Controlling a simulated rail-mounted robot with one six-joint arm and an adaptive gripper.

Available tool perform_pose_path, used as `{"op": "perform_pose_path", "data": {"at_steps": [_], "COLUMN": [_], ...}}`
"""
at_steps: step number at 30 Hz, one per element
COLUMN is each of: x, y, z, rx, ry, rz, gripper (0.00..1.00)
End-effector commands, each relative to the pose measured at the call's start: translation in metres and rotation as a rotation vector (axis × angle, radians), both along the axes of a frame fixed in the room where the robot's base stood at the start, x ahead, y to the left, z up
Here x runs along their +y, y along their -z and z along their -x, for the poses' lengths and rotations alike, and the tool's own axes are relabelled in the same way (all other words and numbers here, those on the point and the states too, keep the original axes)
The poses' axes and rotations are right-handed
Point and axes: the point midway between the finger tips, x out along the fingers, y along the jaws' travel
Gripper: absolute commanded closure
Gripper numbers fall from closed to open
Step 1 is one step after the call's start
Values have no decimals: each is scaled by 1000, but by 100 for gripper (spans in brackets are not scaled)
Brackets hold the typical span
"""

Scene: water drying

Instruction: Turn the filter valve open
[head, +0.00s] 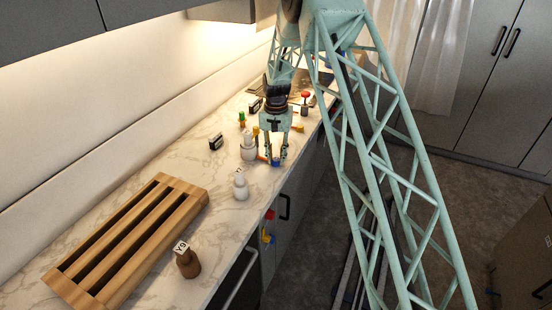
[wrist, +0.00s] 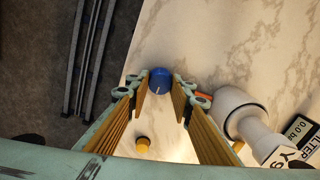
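My gripper (head: 276,157) reaches down to the counter's front edge. In the wrist view its two fingers (wrist: 162,98) are apart, with a round blue knob (wrist: 160,78) beyond and between the tips. I cannot tell whether they touch it. A bit of the blue knob also shows under the fingers in the head view (head: 276,163). A white rounded vessel (wrist: 236,108) stands just right of the gripper in the wrist view, with an orange piece beside it. A small display (wrist: 296,129) reading 0.0 and a partly cut-off FILTER label are at the right edge. Which part is the filter valve is unclear.
A yellow cap (wrist: 143,144) lies near the fingers. In the head view, a white bottle (head: 240,186), a brown bottle (head: 187,262) and a wooden slatted rack (head: 160,193) stand nearer the camera. A red knob (head: 305,95) stands farther back. The counter's front edge drops to the floor.

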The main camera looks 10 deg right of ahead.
Motion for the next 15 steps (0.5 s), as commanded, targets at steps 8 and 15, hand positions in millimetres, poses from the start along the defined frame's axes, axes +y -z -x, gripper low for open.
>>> {"op": "perform_pose_path", "data": {"at_steps": [8,15], "x": [0,0], "y": [0,0], "z": [0,0], "rx": [0,0], "ry": [-7,-56], "rz": [0,0], "gripper": [90,90]}}
